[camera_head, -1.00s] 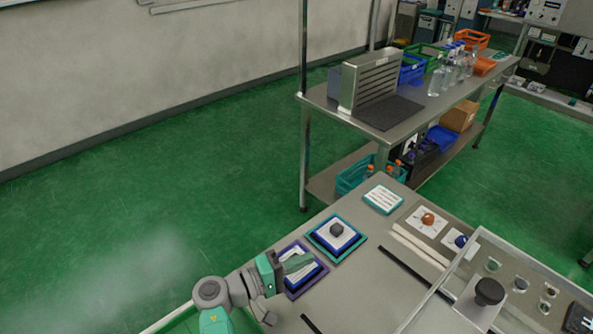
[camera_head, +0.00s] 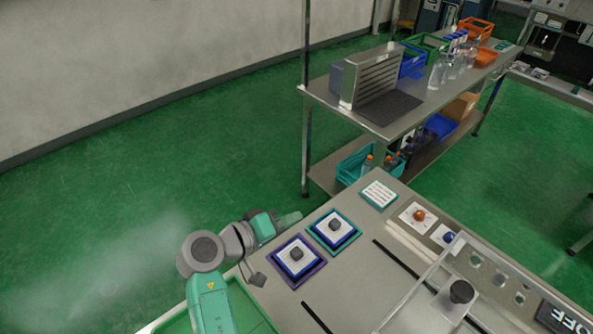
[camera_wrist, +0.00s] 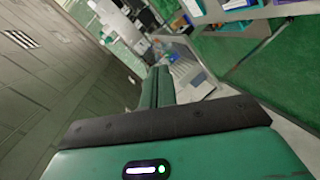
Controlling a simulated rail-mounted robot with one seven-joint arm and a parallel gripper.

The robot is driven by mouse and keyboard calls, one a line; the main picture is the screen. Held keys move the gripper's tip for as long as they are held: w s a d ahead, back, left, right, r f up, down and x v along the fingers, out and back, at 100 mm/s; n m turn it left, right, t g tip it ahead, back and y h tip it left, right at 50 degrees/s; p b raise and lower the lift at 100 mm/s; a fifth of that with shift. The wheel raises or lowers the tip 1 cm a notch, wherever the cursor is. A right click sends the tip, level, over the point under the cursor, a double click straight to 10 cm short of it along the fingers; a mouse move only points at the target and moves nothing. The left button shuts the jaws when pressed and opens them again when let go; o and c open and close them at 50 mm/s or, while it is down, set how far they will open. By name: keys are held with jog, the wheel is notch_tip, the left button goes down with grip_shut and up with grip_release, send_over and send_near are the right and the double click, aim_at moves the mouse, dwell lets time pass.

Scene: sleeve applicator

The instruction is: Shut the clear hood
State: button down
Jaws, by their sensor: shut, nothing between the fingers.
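The clear hood (camera_head: 423,287) is at the lower right of the head view, a see-through panel with pale edges over the bench. The picture cuts it off, and I cannot tell its exact angle. A black knob (camera_head: 461,291) shows at the hood. My gripper (camera_head: 292,218) is near the bench's left edge, well to the left of the hood and apart from it. Its green fingers (camera_wrist: 157,87) are together and empty in the wrist view.
Two framed pads with dark knobs, one purple-edged (camera_head: 279,270) and one teal-edged (camera_head: 316,234), lie between my arm and the hood. An orange knob (camera_head: 419,215) and a blue knob (camera_head: 449,237) sit on the bench (camera_head: 352,280). A shelf table (camera_head: 412,118) stands behind.

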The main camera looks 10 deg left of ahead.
notch_tip(320, 180, up, 10)
jog(key=w+d+m+t+y+p, duration=0.1)
jog(key=y+p, duration=0.1)
jog(key=p, duration=0.1)
jog(key=shift+d+p, duration=0.2)
jog(key=shift+p, duration=0.1)
